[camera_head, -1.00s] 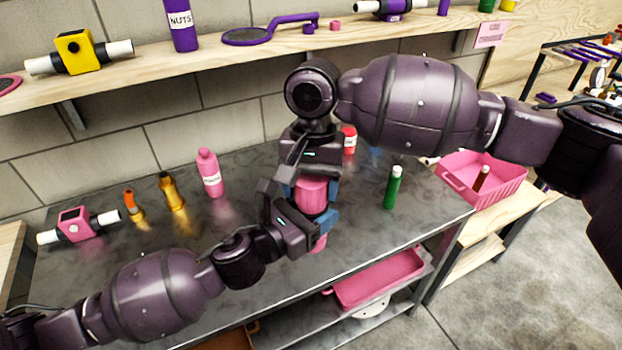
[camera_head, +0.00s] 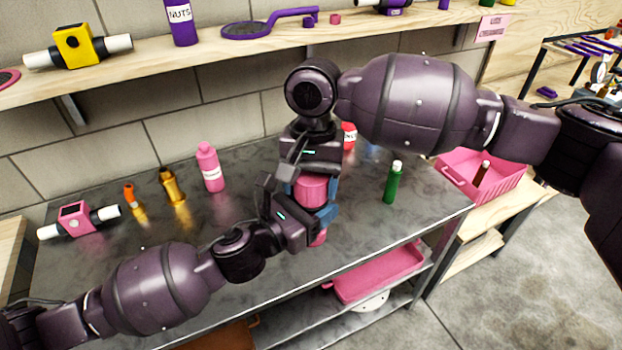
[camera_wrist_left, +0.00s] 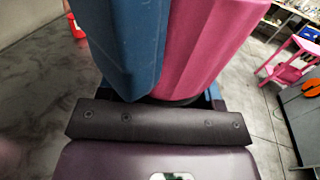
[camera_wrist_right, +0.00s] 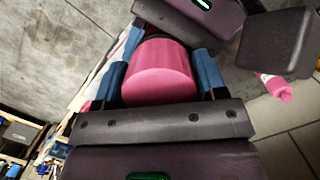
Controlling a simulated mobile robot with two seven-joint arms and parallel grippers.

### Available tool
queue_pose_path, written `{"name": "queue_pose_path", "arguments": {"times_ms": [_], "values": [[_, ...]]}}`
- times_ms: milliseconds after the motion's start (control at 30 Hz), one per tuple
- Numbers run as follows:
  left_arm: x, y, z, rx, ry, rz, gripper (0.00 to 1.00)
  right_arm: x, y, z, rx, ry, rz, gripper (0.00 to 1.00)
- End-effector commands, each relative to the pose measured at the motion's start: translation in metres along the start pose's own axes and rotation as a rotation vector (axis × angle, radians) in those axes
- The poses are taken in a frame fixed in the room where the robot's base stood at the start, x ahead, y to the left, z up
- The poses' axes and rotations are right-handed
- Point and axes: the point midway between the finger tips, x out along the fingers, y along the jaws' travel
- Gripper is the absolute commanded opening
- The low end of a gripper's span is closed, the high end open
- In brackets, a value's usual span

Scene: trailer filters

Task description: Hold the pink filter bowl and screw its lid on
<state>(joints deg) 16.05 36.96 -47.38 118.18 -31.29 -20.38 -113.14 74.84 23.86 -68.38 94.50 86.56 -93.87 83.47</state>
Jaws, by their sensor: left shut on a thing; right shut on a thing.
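My right gripper (camera_head: 310,170) reaches down from above and is shut on the upper pink part (camera_head: 312,189), which looks like the lid. It also shows between blue fingers in the right wrist view (camera_wrist_right: 160,75). My left gripper (camera_head: 318,216) comes in from the left just below and is shut on the lower pink part, the filter bowl (camera_head: 318,238). In the left wrist view a blue finger lies against the faceted pink bowl (camera_wrist_left: 205,45). The two parts are in line, upright above the bench. The grippers hide the seam, so I cannot tell how tightly they meet.
A pink filter body (camera_head: 77,219) with pipe ends, orange and gold bottles (camera_head: 173,187) and a pink bottle (camera_head: 210,168) stand left on the metal bench (camera_head: 150,285). A green bottle (camera_head: 392,182) stands right. A pink bin (camera_head: 460,183) is beyond it. A shelf (camera_head: 240,55) runs behind.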

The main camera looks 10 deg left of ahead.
Motion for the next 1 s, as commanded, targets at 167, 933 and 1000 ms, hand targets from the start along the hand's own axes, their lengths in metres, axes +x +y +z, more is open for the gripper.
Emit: {"name": "queue_pose_path", "arguments": {"times_ms": [167,933,1000], "values": [[0.0001,0.0000,0.0006,0.000,-0.001,0.000,0.16,0.0029,-0.0001,-0.0004,0.000,0.000,0.000,0.42],[0.0000,0.0000,0.0002,0.000,0.000,0.000,0.00,0.0045,-0.0024,-0.0017,0.745,0.007,-0.115,0.42],[0.0000,0.0000,0.0001,0.000,0.000,0.000,0.00,0.0045,-0.0027,-0.0019,0.845,0.007,-0.131,0.42]]}}
